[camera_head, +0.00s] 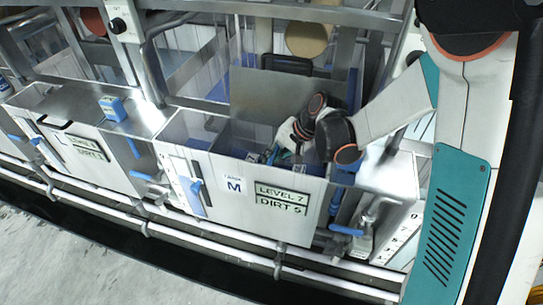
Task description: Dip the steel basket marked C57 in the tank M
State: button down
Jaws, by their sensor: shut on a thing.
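Tank M (222,203) is a pale steel tank at the centre, with a blue M label and a panel reading LEVEL 7, DIRT 5. My arm reaches over it from the right. My gripper (273,156) is small in the picture, low at the tank's open top and just behind its front rim. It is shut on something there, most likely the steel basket. The basket is mostly hidden by the gripper and the rim, and I cannot make out its shape or the C57 mark. I cannot tell how deep it sits.
Another tank (75,160) with a LEVEL 2 panel stands to the left, with a blue box (113,108) on the steel top between. Steel frames rise behind. Grey floor (60,260) is clear at lower left.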

notch_tip(320, 180, up, 24)
jog(key=p, duration=1.5)
jog(key=shift+f+p, duration=0.2)
jog(key=shift+p, duration=0.1)
